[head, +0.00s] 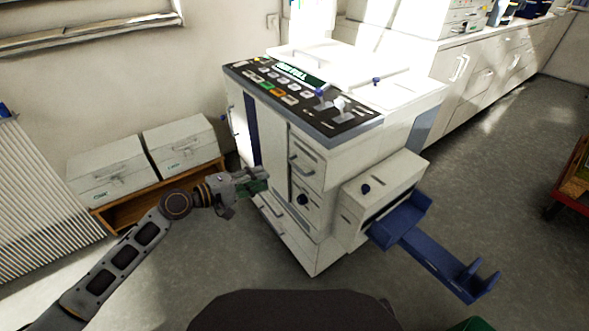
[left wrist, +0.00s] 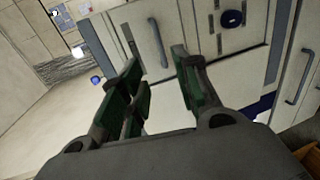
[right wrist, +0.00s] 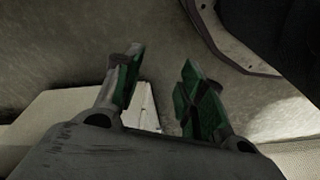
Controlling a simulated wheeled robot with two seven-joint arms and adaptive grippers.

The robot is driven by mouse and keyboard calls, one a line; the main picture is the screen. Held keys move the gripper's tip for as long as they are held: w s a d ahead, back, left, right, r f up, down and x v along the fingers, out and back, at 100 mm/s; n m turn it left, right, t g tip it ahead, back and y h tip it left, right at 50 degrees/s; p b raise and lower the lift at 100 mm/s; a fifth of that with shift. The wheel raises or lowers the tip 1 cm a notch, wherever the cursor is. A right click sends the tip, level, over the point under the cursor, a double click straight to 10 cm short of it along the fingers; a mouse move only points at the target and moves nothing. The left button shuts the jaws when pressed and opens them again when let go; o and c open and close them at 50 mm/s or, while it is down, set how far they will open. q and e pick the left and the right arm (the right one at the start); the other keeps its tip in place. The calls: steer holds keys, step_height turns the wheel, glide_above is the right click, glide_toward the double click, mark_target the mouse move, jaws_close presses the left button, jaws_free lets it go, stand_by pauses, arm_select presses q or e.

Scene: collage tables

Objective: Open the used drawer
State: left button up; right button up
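A white printing machine (head: 320,235) stands in the middle of the head view. Its front has an upper drawer with a bar handle (head: 301,166), a panel with a dark round knob (head: 303,199), and a low front panel with a handle (head: 271,208). I cannot read which drawer is marked used. The fronts look closed. My left gripper (head: 262,181) is open and empty in front of the machine's left front. In the left wrist view, a handle (left wrist: 157,43) shows beyond and between its fingertips. My right gripper (right wrist: 161,66) is open and empty, pointing at the floor.
A blue tray (head: 430,250) juts from the machine's right side. Two white boxes (head: 108,170) sit on a low wooden shelf (head: 150,208) at left. White cabinets (head: 480,85) line the back right. Grey floor (head: 190,270) lies clear before the machine.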

arm_select(q)
steer(key=b+x, duration=0.1)
steer(key=x, duration=1.2)
steer(key=shift+w+d, duration=0.15)
steer(key=shift+d, duration=0.1)
arm_select(e)
steer(key=r, duration=0.3)
steer(key=shift+s+a, duration=0.3)
steer(key=shift+s, duration=0.05)
arm_select(q)
steer(key=shift+f, duration=0.1)
jaws_close()
arm_select(e)
steer(key=shift+w+r, duration=0.15)
steer(key=shift+w, duration=0.45)
